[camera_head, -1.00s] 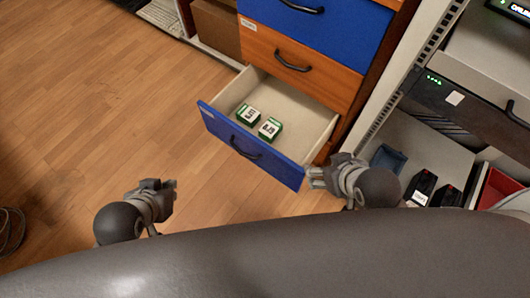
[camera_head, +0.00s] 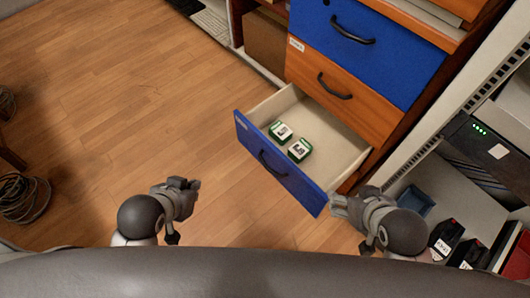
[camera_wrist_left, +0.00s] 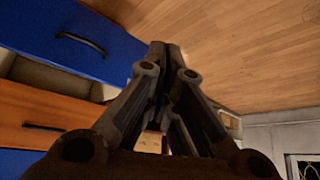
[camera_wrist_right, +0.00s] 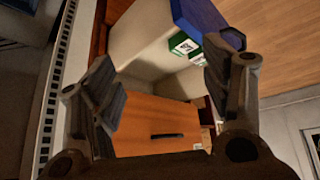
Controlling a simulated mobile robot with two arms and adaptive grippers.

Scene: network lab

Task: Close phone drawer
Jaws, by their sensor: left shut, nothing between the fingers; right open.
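The phone drawer, with a blue front (camera_head: 279,166) and a black handle (camera_head: 272,164), is pulled out at the bottom of the cabinet. Two green-and-white boxes (camera_head: 299,149) lie inside it. My right gripper (camera_head: 335,204) is open beside the right end of the blue front; contact cannot be told. In the right wrist view the open fingers (camera_wrist_right: 165,85) frame the drawer's side wall (camera_wrist_right: 140,40), with the blue front (camera_wrist_right: 205,18) near one fingertip. My left gripper (camera_head: 194,184) is shut and empty, left of the drawer above the floor. The left wrist view shows its closed fingers (camera_wrist_left: 165,55).
Above the open drawer are a closed orange drawer (camera_head: 350,104) and a blue drawer (camera_head: 375,45). A rack (camera_head: 480,150) with devices and a blue tray (camera_head: 413,203) stands at the right. Cable coils (camera_head: 25,200) lie at far left.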

